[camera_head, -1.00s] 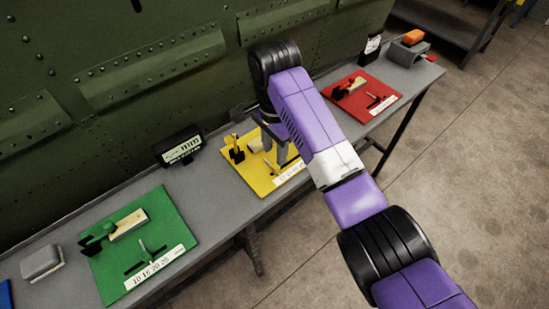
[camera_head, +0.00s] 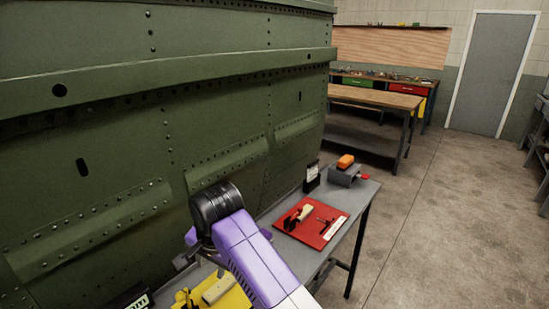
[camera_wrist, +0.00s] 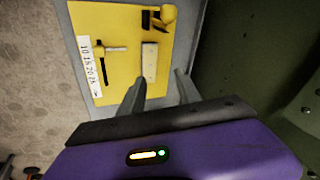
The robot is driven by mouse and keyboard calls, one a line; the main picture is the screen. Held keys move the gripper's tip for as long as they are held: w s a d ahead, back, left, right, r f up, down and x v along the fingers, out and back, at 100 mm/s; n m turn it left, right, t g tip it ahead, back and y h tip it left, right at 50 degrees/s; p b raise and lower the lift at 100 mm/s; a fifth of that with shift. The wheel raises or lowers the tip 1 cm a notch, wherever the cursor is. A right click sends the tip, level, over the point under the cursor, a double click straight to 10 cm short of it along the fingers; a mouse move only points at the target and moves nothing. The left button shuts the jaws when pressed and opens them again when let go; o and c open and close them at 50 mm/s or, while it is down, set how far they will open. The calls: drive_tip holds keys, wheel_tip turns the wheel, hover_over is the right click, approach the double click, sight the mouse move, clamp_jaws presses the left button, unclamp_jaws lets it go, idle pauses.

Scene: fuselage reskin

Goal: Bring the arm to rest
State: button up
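My arm's purple and black end (camera_head: 240,245) reaches over the bench at the lower middle of the head view. My gripper (camera_wrist: 160,88) shows in the wrist view with its two grey fingers apart and nothing between them. The fingers hang over the edge of a yellow board (camera_wrist: 120,22). On the board are a pale block (camera_wrist: 149,62), a yellow-and-black tool (camera_wrist: 160,18), a small T-shaped tool (camera_wrist: 104,58) and a number strip (camera_wrist: 90,65). In the head view the yellow board (camera_head: 236,298) is partly cut off, and my arm hides most of the gripper.
The grey bench (camera_head: 352,210) runs along the riveted green fuselage panel (camera_head: 110,130). A red board (camera_head: 300,233) with tools, a dark upright display (camera_head: 311,177) and a grey box with an orange top (camera_head: 345,161) stand on it. Open floor (camera_head: 430,220) lies to the right.

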drive_tip(key=s+d+f+n+t+y, duration=0.2)
drive_tip(key=s+d+n+t, duration=0.2)
drive_tip(key=s+d+t, duration=1.35)
drive_tip(key=s+d+g+h, duration=0.1)
drive_tip(key=s+d+g, duration=0.1)
drive_tip(key=s+d, duration=0.4)
drive_tip(key=s+d+r+g+h, duration=0.1)
drive_tip(key=s+d, duration=0.5)
drive_tip(key=s, duration=0.7)
drive_tip(key=s+d+g+h, duration=0.2)
drive_tip(key=s+d, duration=0.4)
drive_tip(key=s, duration=0.3)
drive_tip(key=shift+s+r+g+h, duration=0.3)
drive_tip(key=shift+s+g, duration=0.1)
drive_tip(key=shift+g, duration=0.15)
drive_tip(key=shift+a, duration=0.1)
